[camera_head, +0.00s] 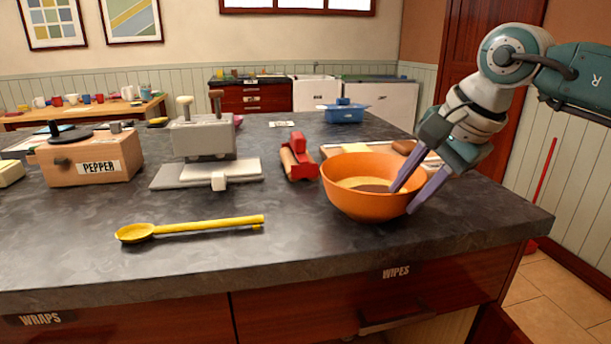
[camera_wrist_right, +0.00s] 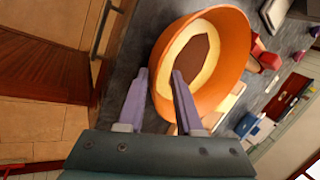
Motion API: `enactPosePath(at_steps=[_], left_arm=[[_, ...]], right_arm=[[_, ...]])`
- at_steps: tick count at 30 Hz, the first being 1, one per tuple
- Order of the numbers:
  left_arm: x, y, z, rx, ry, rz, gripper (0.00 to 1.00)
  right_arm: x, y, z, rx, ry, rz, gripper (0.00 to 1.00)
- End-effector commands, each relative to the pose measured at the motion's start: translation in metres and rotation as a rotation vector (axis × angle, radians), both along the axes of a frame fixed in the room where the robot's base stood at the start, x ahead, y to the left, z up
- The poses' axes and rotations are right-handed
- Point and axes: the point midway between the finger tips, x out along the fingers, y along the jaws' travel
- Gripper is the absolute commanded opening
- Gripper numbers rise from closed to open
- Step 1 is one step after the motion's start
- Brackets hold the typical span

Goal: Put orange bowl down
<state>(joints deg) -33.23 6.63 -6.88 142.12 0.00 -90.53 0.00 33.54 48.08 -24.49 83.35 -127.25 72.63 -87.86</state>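The orange bowl (camera_head: 352,203) is upright at the right front of the counter, apparently resting on it. Its inside shows a pale yellow band and a brown middle. In the right wrist view the bowl (camera_wrist_right: 228,62) fills the upper middle. My right gripper (camera_head: 402,199) straddles the bowl's right rim, one purple finger inside and one outside. A clear gap shows between the fingers, wider than the bowl wall. The fingers also show in the right wrist view (camera_wrist_right: 160,72). Whether either finger touches the wall is unclear. My left gripper is out of view.
A red tool (camera_head: 298,160) stands left of the bowl, and a pale board (camera_head: 335,150) lies behind it. A yellow spoon (camera_head: 190,227) lies front left. A grey press (camera_head: 203,137) and pepper box (camera_head: 90,160) stand farther left. The front counter between spoon and bowl is clear.

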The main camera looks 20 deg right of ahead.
Motion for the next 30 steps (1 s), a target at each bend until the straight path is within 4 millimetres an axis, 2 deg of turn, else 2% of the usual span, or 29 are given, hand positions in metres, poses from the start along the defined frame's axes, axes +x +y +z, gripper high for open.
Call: enactPosePath(at_steps=[5,12,18,23,26,29,30], left_arm=[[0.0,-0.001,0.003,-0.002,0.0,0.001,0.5],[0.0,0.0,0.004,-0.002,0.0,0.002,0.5],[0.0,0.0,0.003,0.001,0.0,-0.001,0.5],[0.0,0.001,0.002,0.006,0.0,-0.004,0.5],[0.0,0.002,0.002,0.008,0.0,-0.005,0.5],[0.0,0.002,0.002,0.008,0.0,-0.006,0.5],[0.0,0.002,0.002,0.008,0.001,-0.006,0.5]], right_arm=[[-0.006,-0.003,0.017,-0.003,-0.005,0.0,0.34],[-0.031,-0.006,0.063,-0.005,-0.004,0.0,0.34],[-0.048,-0.009,0.095,-0.003,-0.003,-0.001,0.34],[-0.053,-0.002,0.105,0.022,-0.007,0.006,0.34],[-0.049,0.036,0.101,0.167,-0.038,0.034,0.34],[-0.046,0.116,0.105,0.516,-0.085,0.052,0.34],[-0.047,0.152,0.115,0.715,-0.094,0.036,0.34]])
